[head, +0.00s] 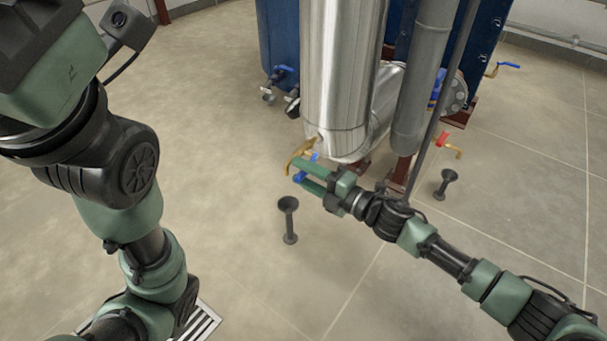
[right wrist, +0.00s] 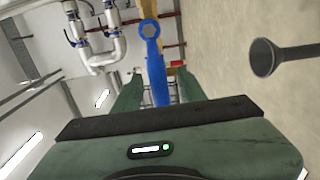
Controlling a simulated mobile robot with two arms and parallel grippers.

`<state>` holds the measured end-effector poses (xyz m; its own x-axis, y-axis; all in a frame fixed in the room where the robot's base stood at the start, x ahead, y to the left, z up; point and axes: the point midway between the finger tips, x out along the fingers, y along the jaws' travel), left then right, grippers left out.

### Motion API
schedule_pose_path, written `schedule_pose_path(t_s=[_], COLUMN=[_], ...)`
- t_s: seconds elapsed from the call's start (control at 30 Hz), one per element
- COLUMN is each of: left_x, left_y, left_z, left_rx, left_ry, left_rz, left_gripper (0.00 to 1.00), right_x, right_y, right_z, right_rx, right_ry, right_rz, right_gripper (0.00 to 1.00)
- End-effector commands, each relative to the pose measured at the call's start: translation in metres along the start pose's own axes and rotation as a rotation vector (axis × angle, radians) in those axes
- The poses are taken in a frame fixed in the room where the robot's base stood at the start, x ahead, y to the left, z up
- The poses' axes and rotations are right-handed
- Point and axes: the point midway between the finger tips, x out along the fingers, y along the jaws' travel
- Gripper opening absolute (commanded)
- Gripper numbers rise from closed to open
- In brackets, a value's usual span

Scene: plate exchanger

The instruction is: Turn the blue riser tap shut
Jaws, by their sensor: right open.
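The blue riser tap has a brass body (head: 299,151) low on the shiny metal riser. Its blue lever (head: 299,177) shows at the fingers of my right gripper (head: 301,173). In the right wrist view the blue lever (right wrist: 156,68), with a ring-shaped end, stands between the two green fingers (right wrist: 160,92), with brass behind it. The fingers are open on either side of the lever; I cannot tell whether either touches it. My left arm fills the left of the head view, but its gripper does not show.
A dark drain funnel (head: 289,218) stands on the floor below the tap, and another (head: 446,183) stands to the right. The metal riser (head: 335,80) and a grey pipe (head: 420,80) rise behind. A red-handled tap (head: 443,139) is at right. The front floor is mostly clear.

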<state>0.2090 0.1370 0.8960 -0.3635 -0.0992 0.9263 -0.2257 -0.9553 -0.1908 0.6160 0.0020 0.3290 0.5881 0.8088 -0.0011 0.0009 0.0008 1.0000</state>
Motion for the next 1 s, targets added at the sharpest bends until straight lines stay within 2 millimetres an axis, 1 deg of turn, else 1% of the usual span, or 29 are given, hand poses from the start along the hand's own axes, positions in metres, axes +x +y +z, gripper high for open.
schedule_pose_path(t_s=[0.07,0.1,0.17,0.2,0.23,1.0], left_x=[0.0002,0.0002,0.0002,0.0002,0.0002,0.0000], left_y=[0.0000,0.0000,0.0000,0.0000,0.0000,0.0001], left_z=[0.0001,0.0002,0.0001,0.0001,0.0001,0.0001], left_rx=[0.000,0.000,0.000,0.000,0.000,-0.001], left_ry=[0.000,0.000,0.000,0.000,0.000,0.000], left_rz=[0.000,0.000,0.000,0.000,0.000,0.000], left_gripper=[0.36,0.36,0.36,0.36,0.36,0.36], right_x=[-0.0001,-0.0001,-0.0002,-0.0002,-0.0002,-0.0006], right_y=[0.0004,0.0004,0.0005,0.0005,0.0005,0.0002], right_z=[0.0000,-0.0001,-0.0001,-0.0001,-0.0001,0.0001], right_rx=[0.000,0.000,0.000,0.000,0.000,0.000], right_ry=[0.000,0.000,0.000,0.000,0.000,0.000], right_rz=[0.000,0.000,0.001,0.001,0.001,0.000], right_gripper=[0.41,0.35,0.19,0.08,0.00,0.00])
